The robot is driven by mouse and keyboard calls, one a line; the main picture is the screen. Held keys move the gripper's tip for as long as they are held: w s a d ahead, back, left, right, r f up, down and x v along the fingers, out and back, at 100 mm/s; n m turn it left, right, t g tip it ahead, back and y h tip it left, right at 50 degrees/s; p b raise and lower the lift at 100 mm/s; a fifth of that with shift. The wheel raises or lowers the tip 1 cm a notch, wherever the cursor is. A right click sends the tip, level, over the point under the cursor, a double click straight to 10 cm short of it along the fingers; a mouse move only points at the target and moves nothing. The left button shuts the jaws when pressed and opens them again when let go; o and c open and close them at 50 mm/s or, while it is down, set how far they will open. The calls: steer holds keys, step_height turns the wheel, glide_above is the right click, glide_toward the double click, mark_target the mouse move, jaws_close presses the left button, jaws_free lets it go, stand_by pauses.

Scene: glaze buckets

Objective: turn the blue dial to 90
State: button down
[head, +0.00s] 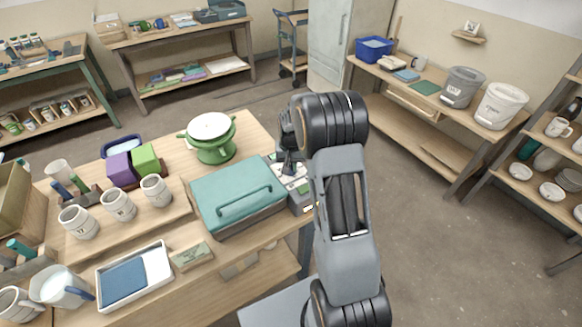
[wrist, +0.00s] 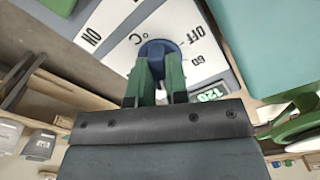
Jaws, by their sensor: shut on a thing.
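The blue dial (wrist: 158,47) sits on a white panel face (wrist: 120,22) in the wrist view. My gripper (wrist: 157,70) has its two green fingers shut on the dial, one on each side. The fingers hide part of the dial, and I cannot tell where its pointer is. The panel carries the marks ON, °C, OFF and 60. A small green display (wrist: 210,94) seems to read 120. In the head view my gripper (head: 288,160) is down at the control box (head: 301,201), and the dial is hidden there.
A teal-lidded box (head: 238,191) stands just left of the control box. A green stand with a white round top (head: 211,128) is behind it. Cups (head: 118,204), a white tray (head: 158,257) and a jug (head: 62,286) are farther left. Open floor lies to the right.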

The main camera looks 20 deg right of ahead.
steer(key=n+b, duration=0.1)
steer(key=n, duration=0.4)
steer(key=shift+n, duration=0.4)
stand_by(0.4)
steer(key=c, duration=1.1)
jaws_free()
steer(key=shift+r, duration=0.15)
step_height(320, 180, up, 14)
steer(key=shift+f+b, duration=0.2)
steer(key=shift+b, duration=0.4)
